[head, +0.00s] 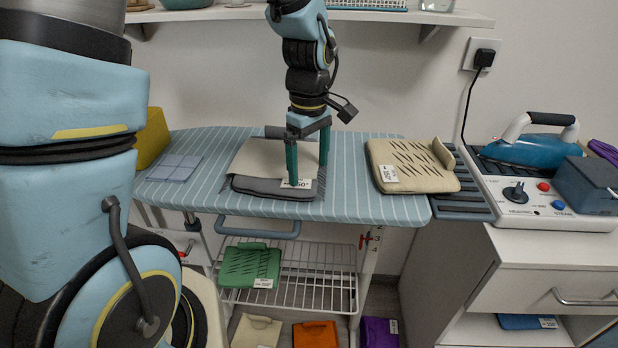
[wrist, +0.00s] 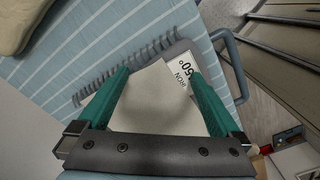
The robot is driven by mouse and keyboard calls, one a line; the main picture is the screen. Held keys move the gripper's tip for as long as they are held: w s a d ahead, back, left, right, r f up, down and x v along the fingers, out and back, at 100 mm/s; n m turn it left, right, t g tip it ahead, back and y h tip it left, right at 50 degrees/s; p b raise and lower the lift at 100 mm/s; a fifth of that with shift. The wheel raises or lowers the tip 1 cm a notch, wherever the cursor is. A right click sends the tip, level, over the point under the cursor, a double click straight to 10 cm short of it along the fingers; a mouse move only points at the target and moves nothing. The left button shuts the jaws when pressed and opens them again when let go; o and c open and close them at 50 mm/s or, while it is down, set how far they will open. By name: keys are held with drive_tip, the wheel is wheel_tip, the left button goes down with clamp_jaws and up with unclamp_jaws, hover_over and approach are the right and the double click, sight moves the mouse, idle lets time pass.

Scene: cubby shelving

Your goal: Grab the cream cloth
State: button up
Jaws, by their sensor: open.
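A folded cream cloth (head: 270,158) lies on a grey, ribbed-edged piece (head: 262,188) on the striped ironing board (head: 370,211). A white tag reading 150° (wrist: 183,73) sits at its edge. My gripper (head: 308,170) points down over the right part of this stack, green fingers apart. In the wrist view the cream cloth (wrist: 155,100) shows between the open fingers, with the grey piece beyond the tips. I cannot tell whether the tips touch it. Another cream cloth (head: 412,166), with dark slashes and a tag, lies to the right on the board.
A blue iron (head: 530,148) and control box (head: 535,205) stand at the right. A grey-blue folded cloth (head: 175,167) and yellow block (head: 151,139) are at the board's left. A green cloth (head: 250,266) lies on the rack below; cream (head: 257,332), orange and purple ones lie lower.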

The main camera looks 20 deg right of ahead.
drive_tip(key=shift+c, duration=0.6)
drive_tip(key=c, duration=1.4)
drive_tip(key=shift+r, duration=0.15)
clamp_jaws()
wheel_tip(320, 180, up, 12)
drive_tip(key=p, duration=0.9)
drive_tip(key=shift+p, duration=0.35)
drive_tip(key=shift+f, duration=0.2)
wheel_tip(320, 180, up, 18)
drive_tip(key=p, duration=0.4)
